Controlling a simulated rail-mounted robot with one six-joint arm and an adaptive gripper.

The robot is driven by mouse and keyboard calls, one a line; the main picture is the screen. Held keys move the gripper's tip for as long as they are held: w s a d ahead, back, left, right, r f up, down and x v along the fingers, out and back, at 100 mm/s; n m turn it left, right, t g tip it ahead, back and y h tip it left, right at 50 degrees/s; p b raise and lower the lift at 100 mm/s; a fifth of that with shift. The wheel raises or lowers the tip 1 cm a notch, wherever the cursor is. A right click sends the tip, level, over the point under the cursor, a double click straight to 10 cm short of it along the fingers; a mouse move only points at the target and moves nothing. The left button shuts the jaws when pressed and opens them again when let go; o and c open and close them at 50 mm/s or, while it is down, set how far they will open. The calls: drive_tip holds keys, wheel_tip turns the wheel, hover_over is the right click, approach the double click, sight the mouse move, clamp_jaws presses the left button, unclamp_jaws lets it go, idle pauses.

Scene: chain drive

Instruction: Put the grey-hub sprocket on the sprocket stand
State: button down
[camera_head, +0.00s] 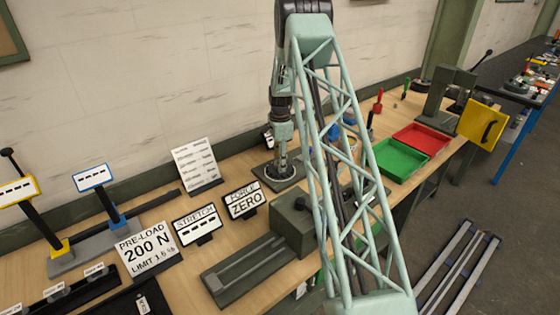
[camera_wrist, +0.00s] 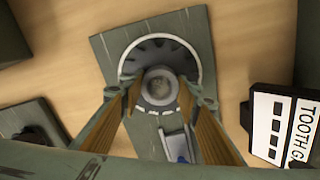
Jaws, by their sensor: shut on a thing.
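The grey-hub sprocket (camera_wrist: 159,52) shows in the wrist view as a dark toothed disc with a round grey hub. It lies over a grey-green plate (camera_wrist: 106,47) with a white ring marked around it. My gripper (camera_wrist: 160,95) has a finger on each side of the hub and is shut on it. In the head view, my gripper (camera_head: 282,160) points down at the same plate (camera_head: 263,177) on the bench. I cannot tell whether the sprocket touches the plate. I cannot identify the sprocket stand for sure.
A "TOOTH G..." sign (camera_wrist: 283,125) stands right of the plate in the wrist view. Green (camera_head: 400,160) and red (camera_head: 422,139) trays lie to the right.

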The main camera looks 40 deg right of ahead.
idle(0.5)
drive_tip(key=c, duration=2)
unclamp_jaws()
drive_tip(key=shift+f, duration=0.15)
drive_tip(key=shift+r, duration=6.15)
